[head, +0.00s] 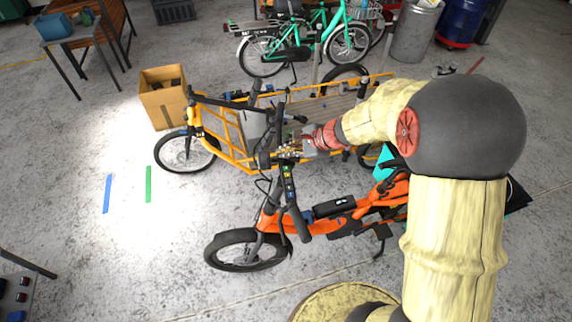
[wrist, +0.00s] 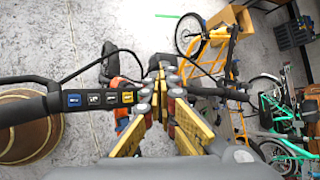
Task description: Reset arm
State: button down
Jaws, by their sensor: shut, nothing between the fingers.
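My gripper (head: 288,152) is at the end of my arm, over the handlebar area of the orange bike (head: 335,222) in the head view. In the wrist view my gripper (wrist: 165,80) has its yellow and dark fingers brought together, with nothing visible held. The black handlebar (wrist: 72,101), with a row of coloured buttons, lies across that view close around the fingers. I cannot tell whether the fingers touch it. My arm's large links hide part of the orange bike's rear.
A yellow cargo bike (head: 232,134) stands just behind the orange bike. A cardboard box (head: 163,100), a green bike (head: 300,40), a grey bin (head: 412,35) and a wooden table (head: 95,32) are farther back.

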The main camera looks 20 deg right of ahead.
aim_at(286, 180)
dwell(0.5)
